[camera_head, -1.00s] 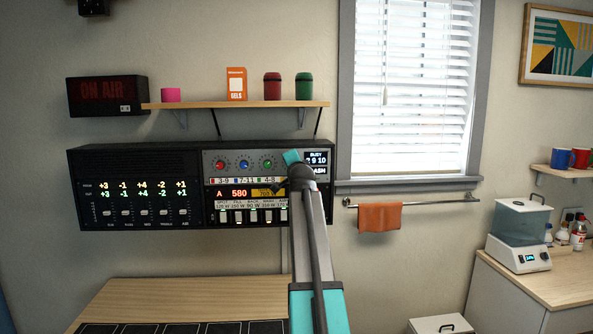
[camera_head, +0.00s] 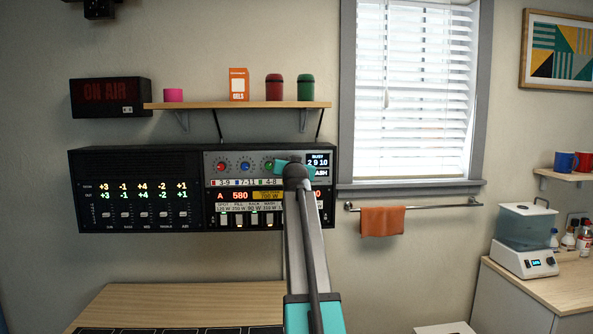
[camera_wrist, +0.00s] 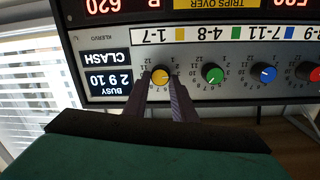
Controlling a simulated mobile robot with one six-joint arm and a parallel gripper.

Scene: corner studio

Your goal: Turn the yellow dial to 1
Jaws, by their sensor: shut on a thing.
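The yellow dial (camera_wrist: 160,73) is on the grey dial panel in the upside-down wrist view, with small numbers around it. My gripper (camera_wrist: 160,82) has its two dark fingers on either side of the dial, shut on it. The dial's pointer is too small to read. In the head view my gripper's teal body hides the yellow dial. The display (camera_head: 317,160) reads BUSY 2 9 10, with CLASH below it, partly covered in the head view.
The green dial (camera_wrist: 212,73), blue dial (camera_wrist: 263,73) and red dial (camera_wrist: 308,72) stand in the same row. A slider panel (camera_head: 137,213) is at the left of the unit. A wooden shelf (camera_head: 240,105) hangs above, and a window (camera_head: 412,90) is at the right.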

